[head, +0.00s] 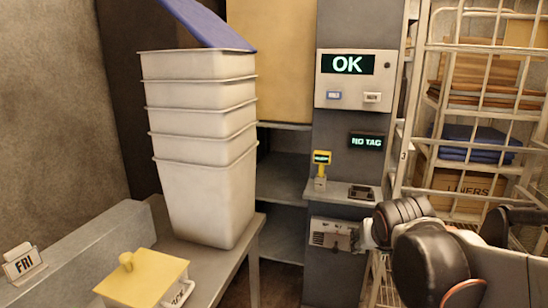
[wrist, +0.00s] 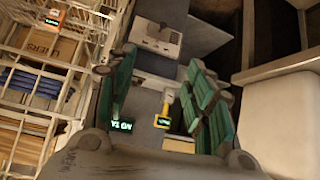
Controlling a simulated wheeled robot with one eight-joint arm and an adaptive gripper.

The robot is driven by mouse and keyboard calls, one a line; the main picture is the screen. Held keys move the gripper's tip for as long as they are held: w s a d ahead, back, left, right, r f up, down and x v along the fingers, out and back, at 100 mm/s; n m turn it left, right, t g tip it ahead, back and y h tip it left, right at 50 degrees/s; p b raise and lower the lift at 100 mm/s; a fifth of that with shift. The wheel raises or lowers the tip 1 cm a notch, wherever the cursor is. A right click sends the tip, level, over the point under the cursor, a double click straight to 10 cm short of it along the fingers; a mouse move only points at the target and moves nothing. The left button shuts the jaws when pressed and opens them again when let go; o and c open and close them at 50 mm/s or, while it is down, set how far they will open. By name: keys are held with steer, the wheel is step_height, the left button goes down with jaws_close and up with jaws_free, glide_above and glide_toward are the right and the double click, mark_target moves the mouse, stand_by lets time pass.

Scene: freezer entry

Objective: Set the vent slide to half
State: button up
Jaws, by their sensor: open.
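The vent unit (head: 331,234) is a pale box with dark slots on the grey column, below the small shelf. A pale box near the top of the wrist view (wrist: 157,40) looks like the same unit, seen upside down. The slide's exact setting is too small to read. My gripper (wrist: 162,62) has its green-padded fingers spread apart, with nothing between them. In the head view my arm comes in from the right, its end just right of the vent unit. The fingers are mostly hidden there.
Above the vent, a small shelf (head: 345,190) holds a dark device and a yellow scanner-like item (head: 321,166). An OK panel (head: 355,79) and NO TAG display (head: 366,142) are higher up. Stacked bins (head: 205,190) stand left; a wire cage (head: 400,150) stands right.

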steer(key=s+a+f, duration=0.1)
steer(key=s, duration=0.8)
steer(key=s+a+f+n+g+y, duration=0.1)
steer(key=s+f, duration=0.1)
steer(key=s, duration=0.8)
steer(key=shift+s+a+f+g+y, duration=0.2)
steer(key=shift+a+g+y, duration=0.1)
steer(key=shift+a, duration=0.1)
